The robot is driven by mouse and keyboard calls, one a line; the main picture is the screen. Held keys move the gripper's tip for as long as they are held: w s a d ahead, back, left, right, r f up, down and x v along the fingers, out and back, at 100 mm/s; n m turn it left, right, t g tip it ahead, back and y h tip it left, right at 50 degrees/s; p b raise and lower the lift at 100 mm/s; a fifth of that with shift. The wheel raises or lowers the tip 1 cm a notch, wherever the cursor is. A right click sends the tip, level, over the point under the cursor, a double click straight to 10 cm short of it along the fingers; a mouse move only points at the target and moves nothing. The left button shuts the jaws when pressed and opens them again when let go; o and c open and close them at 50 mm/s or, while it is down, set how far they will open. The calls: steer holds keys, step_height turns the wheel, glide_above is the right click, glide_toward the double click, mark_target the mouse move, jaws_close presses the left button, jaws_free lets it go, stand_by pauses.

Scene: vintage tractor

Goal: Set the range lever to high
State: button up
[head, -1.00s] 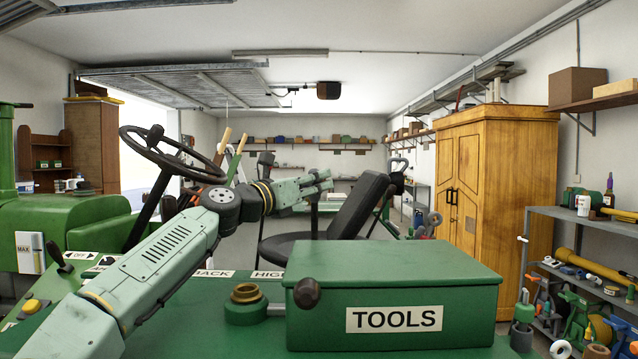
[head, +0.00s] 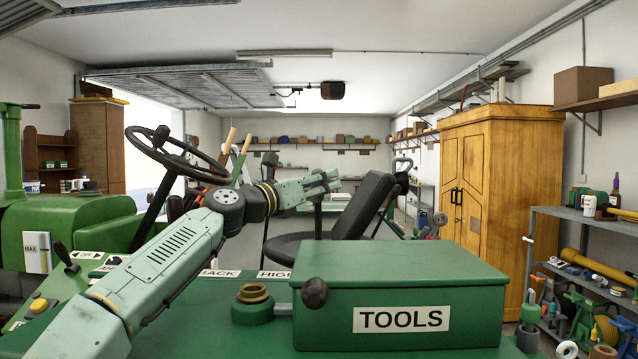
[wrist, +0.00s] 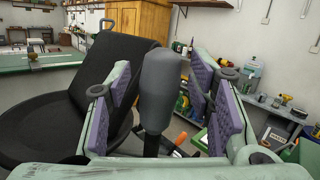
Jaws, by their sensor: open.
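A dark grey upright grip (wrist: 160,85) on a black shaft stands between my gripper's fingers in the wrist view. I take it for the range lever, but its label is not visible there. My gripper (wrist: 161,78) is open, with purple pads on both sides of the grip and gaps showing beside it. In the head view my gripper (head: 328,183) is in front of the seat, above the green deck. A HIGH label (head: 274,274) lies on the deck, partly hidden by the toolbox. A BACK label (head: 220,273) is left of it, partly covered by my arm.
A green TOOLS box (head: 400,275) stands at the front, with a dark round knob (head: 315,292) before it. The black seat (wrist: 105,90) is close to my left finger. The steering wheel (head: 175,155) is at left. A wooden cabinet (head: 495,200) and cluttered shelves (head: 580,225) are at right.

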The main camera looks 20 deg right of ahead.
steer(key=v, duration=1.2)
steer(key=shift+c, duration=0.2)
